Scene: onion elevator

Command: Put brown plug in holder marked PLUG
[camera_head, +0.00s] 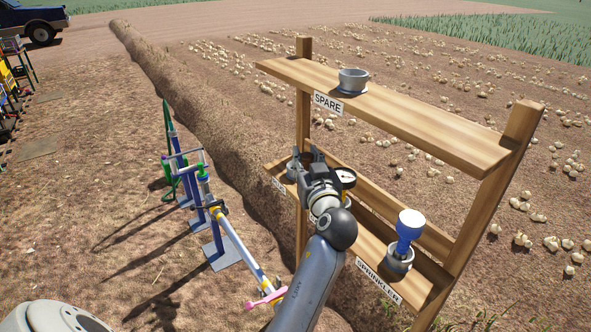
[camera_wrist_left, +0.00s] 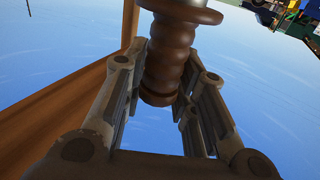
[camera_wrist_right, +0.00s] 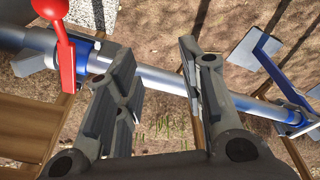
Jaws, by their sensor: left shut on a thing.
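The brown plug (camera_wrist_left: 172,60) is ribbed and dark brown; it sits between the fingers of my left gripper (camera_head: 308,160), which is shut on it. In the head view the plug is hidden behind the gripper. The gripper is over the left end of the lower shelf, by a grey round holder (camera_head: 293,171). A white label (camera_head: 278,185) on the shelf edge below this holder is too small to read for certain. I cannot tell whether the plug is in the holder. My right gripper (camera_wrist_right: 160,75) shows in its wrist view, open and empty, with a pipe beyond it.
The wooden rack's top shelf (camera_head: 400,113) bears a grey SPARE cup (camera_head: 352,80). A gauge (camera_head: 345,178) stands beside my left gripper, and a blue sprinkler (camera_head: 409,228) stands in the right holder. A pipe assembly (camera_head: 232,238) stands left of the rack.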

